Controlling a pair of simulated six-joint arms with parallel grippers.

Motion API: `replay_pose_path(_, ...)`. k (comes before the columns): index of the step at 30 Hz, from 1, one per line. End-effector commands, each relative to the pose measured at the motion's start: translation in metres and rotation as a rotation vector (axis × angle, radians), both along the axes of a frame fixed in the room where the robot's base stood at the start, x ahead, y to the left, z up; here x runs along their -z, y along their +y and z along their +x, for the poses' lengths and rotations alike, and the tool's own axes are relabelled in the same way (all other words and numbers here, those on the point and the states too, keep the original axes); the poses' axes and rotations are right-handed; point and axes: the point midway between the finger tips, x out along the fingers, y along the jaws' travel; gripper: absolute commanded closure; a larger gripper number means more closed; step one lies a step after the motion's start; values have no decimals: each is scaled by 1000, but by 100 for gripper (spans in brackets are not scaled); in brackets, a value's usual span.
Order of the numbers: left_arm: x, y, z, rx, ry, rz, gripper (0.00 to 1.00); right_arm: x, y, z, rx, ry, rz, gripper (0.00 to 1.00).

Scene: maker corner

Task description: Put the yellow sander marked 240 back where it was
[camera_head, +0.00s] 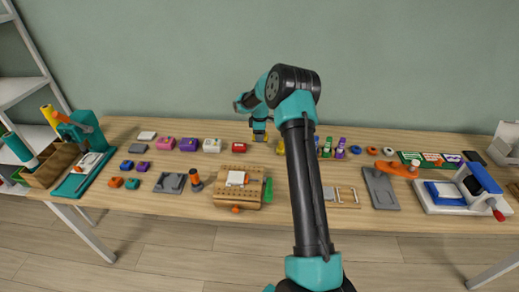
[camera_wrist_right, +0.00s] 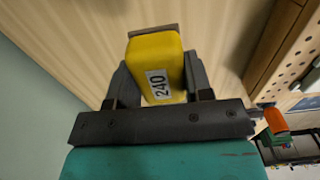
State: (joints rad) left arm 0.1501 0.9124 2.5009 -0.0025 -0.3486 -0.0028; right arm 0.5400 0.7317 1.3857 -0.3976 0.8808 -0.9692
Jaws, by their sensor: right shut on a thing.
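The yellow sander (camera_wrist_right: 152,52) has a white label reading 240 and a dark pad at its far end. It sits between the two dark fingers of my right gripper (camera_wrist_right: 157,82), which is shut on it, in the right wrist view. In the head view my right gripper (camera_head: 259,128) points down over the back of the table, and only a little of the yellow sander (camera_head: 260,138) shows below it. I cannot tell whether the sander touches the tabletop. My left gripper is not in view.
Red (camera_head: 239,147), white (camera_head: 212,145), purple (camera_head: 188,144) and pink (camera_head: 165,143) blocks stand in a row left of the gripper. A wooden perforated block (camera_head: 226,190) is in front. Small bottles (camera_head: 340,148) stand to the right, partly behind my arm.

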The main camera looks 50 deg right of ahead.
Motion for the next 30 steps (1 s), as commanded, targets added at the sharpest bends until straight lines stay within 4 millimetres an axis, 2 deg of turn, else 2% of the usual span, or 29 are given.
replay_pose_path(3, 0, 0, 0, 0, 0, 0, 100, 22, 0, 0, -1, 3, 0, 76)
replay_pose_path(6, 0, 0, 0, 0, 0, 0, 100, 32, 0, 0, -1, 1, -1, 76)
replay_pose_path(17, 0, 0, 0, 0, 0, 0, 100, 36, 0, 0, -1, 0, 0, 76)
replay_pose_path(26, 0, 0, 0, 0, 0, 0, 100, 68, 0, 0, 0, 1, 0, 76)
replay_pose_path(30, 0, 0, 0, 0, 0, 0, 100, 73, 0, 0, 0, -1, -1, 76)
